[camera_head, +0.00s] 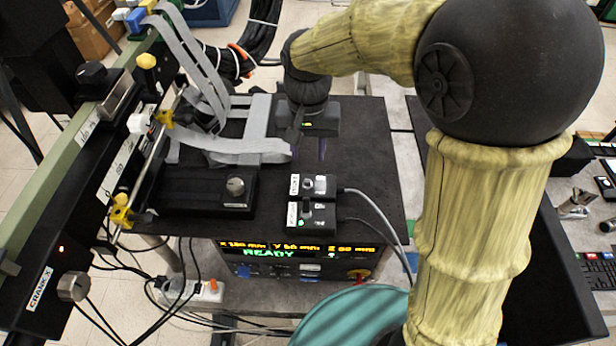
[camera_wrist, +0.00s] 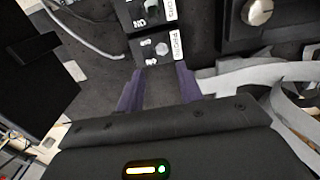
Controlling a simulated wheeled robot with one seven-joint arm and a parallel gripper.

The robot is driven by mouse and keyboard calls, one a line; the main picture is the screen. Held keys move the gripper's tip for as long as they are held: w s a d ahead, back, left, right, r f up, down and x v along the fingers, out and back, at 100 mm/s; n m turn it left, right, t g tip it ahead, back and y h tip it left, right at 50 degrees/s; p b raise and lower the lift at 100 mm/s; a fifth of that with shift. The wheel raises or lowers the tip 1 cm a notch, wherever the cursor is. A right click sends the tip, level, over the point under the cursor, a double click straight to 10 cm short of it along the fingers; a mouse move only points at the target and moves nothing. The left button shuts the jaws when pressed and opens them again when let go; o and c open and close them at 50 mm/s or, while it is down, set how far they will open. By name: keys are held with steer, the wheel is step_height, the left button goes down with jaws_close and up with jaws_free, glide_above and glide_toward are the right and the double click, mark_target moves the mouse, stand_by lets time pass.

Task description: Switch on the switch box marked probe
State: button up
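Two small black switch boxes stand side by side on the dark bench top. The box nearer my gripper (camera_head: 312,187) carries a white label that reads like PROBE in the wrist view, where the probe switch box (camera_wrist: 152,60) shows a pale round knob or lever (camera_wrist: 162,48). The other switch box (camera_head: 318,219) has a green light; it also shows at the top of the wrist view (camera_wrist: 136,17), its label partly cut off. My gripper (camera_head: 308,150) is just behind the probe box. Its two purple fingers are apart and empty, pointing at that box in the wrist view (camera_wrist: 160,74).
A black block with a knob (camera_head: 236,186) stands left of the boxes. Grey ribbon cable (camera_head: 250,148) lies close beside my gripper. Cables (camera_head: 375,203) leave the boxes on the right. A display unit (camera_head: 305,253) below reads READY.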

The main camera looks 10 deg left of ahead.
mark_target(307, 181)
step_height(307, 181, down, 11)
steer(key=p, duration=0.2)
steer(key=shift+p, duration=0.3)
jaws_close()
